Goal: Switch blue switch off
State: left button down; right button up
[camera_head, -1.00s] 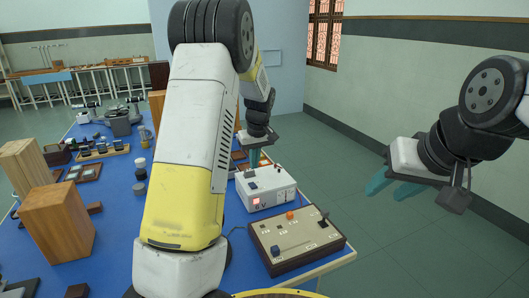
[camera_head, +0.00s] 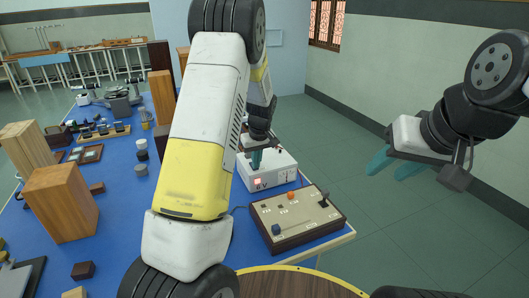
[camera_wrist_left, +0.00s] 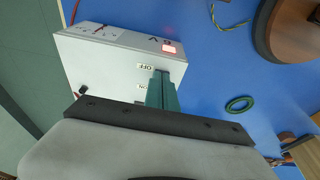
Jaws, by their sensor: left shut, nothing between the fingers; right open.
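The white power box (camera_head: 277,176) stands on the blue table, with a lit red display and "6 V" on its front. It also shows in the wrist view (camera_wrist_left: 95,62), where OFF and ON labels are beside my fingers. My left gripper (camera_head: 256,160) is shut and empty, its teal fingertips low over the box top. In the wrist view the fingertips (camera_wrist_left: 161,76) are beside the OFF label. The blue switch is hidden by the fingers, and I cannot tell its position or whether they touch it. My right gripper (camera_head: 394,165) is open and empty, off the table's right side.
A wooden block (camera_head: 62,202) stands at left. A green ring (camera_wrist_left: 239,104) lies on the blue surface. The floor at right is clear.

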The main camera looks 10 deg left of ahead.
pick_arm(q)
jog(key=shift+w, duration=0.1)
jog(key=shift+w+a+r, duration=0.25)
jog(key=shift+w+a, duration=0.15)
jog(key=shift+w, duration=0.15)
jog(key=shift+r, duration=0.1)
